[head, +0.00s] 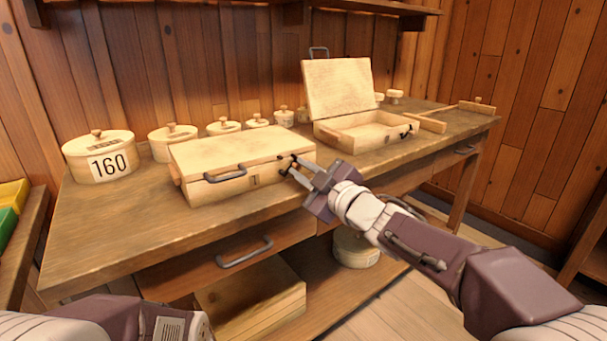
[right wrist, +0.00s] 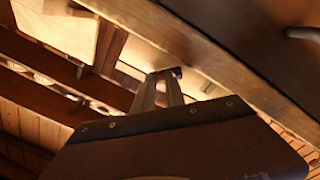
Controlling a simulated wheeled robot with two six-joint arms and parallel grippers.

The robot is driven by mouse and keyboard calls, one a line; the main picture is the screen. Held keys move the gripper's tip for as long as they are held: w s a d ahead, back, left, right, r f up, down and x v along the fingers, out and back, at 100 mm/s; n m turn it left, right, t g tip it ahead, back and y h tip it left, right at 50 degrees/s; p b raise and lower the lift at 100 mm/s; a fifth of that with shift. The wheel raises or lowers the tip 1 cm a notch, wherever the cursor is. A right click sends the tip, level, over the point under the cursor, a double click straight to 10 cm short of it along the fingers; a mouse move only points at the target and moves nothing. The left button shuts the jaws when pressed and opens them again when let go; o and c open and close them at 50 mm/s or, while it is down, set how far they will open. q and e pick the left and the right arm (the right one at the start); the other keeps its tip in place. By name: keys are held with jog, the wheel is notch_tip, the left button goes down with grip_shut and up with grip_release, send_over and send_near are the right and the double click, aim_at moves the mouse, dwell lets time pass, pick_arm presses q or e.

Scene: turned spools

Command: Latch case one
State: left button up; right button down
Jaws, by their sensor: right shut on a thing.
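Case one (head: 222,191) is a pale wooden box marked with a "1", on the workbench. Its lid (head: 235,150) looks down on the box. A dark handle (head: 225,174) is on its front. My right gripper (head: 288,166) reaches in from the right and is shut on the dark latch at the front right of case one; its fingertips mostly hide the latch. In the right wrist view the fingers (right wrist: 162,80) meet a small dark piece too blurred to make out. My left gripper is not in view; only part of my left arm shows at the bottom left.
A second case (head: 335,137) stands open behind on the right of the bench (head: 120,230). Round lidded boxes, one marked 160 (head: 100,170), line the back. A drawer handle (head: 245,252) juts out below the front edge. The front left bench top is clear.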

jog(key=n, duration=0.2)
jog(key=n+b, duration=0.1)
jog(key=shift+s+a+r+n, duration=0.2)
jog(key=shift+a+r+n, duration=0.05)
jog(key=shift+r+n, duration=0.1)
jog(key=shift+s+a+r+n+b, duration=0.15)
jog(key=shift+a+n+b, duration=0.1)
jog(key=shift+n, duration=0.65)
jog(key=shift+s+a+r+n+b, duration=0.15)
jog(key=shift+n+b, duration=0.15)
jog(key=shift+n, duration=0.65)
jog(key=shift+s+a+r+n+b, duration=0.15)
jog(key=shift+n+b, duration=0.1)
jog(key=shift+n, duration=0.65)
jog(key=shift+w, duration=0.1)
jog(key=c, duration=1.4)
grip_release()
